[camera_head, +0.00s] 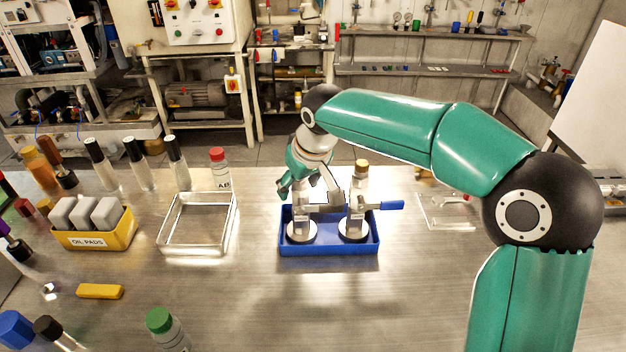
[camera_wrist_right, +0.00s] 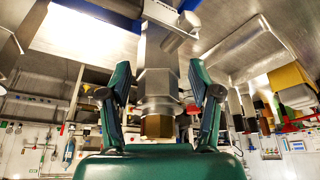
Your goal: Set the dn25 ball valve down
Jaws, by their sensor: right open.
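A blue tray (camera_head: 330,249) on the steel bench holds two valves on round pale bases. The left valve (camera_head: 302,213) is silver, upright and partly hidden by my right gripper. The right valve (camera_head: 357,200) is upright, with a brass-coloured top and a blue lever (camera_head: 388,205) pointing right. My right gripper (camera_head: 303,190) is above the left part of the tray, around the left valve. In the right wrist view, a silver valve body with a brass hex end (camera_wrist_right: 157,126) stands between the spread fingers (camera_wrist_right: 158,95), with gaps on both sides. I cannot read which valve is the dn25.
A wire-rimmed tray (camera_head: 163,243) stands left of the blue tray. Farther left are a yellow oil pad box (camera_head: 95,241) and several bottles. A clear shallow tray (camera_head: 447,225) lies to the right. The bench in front of the blue tray is clear.

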